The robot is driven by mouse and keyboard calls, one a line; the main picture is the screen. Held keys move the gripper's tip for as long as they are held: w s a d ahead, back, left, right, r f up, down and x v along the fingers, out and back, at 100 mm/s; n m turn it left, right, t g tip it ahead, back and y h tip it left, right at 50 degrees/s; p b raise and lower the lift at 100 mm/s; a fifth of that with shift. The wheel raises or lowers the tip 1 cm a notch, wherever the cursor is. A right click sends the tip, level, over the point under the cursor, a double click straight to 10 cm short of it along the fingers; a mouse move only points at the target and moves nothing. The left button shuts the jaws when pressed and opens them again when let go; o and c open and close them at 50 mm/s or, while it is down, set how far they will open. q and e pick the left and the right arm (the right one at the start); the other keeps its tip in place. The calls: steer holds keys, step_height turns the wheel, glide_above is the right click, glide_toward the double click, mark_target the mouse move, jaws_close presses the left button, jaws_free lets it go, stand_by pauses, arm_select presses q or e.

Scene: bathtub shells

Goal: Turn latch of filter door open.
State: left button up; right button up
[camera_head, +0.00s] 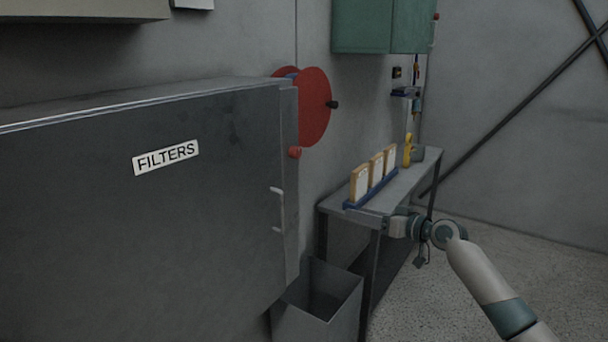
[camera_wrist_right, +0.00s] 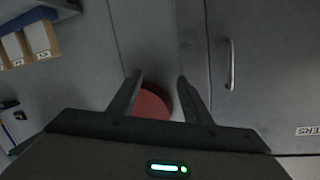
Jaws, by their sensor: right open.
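The grey filter door (camera_head: 130,220) with a FILTERS label (camera_head: 166,157) fills the left of the head view and appears closed. A pale metal handle (camera_head: 278,210) is near its right edge; in the right wrist view the handle (camera_wrist_right: 230,65) is right of the fingers. My left gripper is not in view.
A red reel (camera_head: 316,108) is on the wall behind the cabinet; part of it (camera_wrist_right: 152,103) shows between the fingers in the wrist view. A metal bench (camera_head: 405,180) holds boxed filters (camera_head: 376,170). An open grey bin (camera_head: 318,305) stands below. Floor at right is clear.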

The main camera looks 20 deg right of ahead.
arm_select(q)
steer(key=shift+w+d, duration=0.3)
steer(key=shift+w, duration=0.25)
arm_select(e)
steer(key=s+a+r+n+y, duration=0.1)
steer(key=s+r, duration=0.1)
steer(key=r, duration=0.6)
steer(key=s+a+r+n+y, duration=0.2)
steer(key=r, duration=0.5)
steer(key=shift+s+a+r+y, duration=0.2)
steer(key=shift+s+r+y, duration=0.1)
steer(key=shift+s+r, duration=0.1)
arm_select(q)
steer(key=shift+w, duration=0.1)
arm_select(e)
steer(key=p, duration=0.3)
glide_toward(299, 153)
steer(key=p+x, duration=0.3)
steer(key=x, duration=0.4)
steer(key=shift+r, duration=0.1)
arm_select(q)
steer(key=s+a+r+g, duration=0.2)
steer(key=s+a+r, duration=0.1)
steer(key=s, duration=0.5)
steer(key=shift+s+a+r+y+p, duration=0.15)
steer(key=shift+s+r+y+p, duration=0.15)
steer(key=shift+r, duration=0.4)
arm_select(e)
steer(key=shift+w+a, duration=0.4)
steer(key=shift+w, duration=0.2)
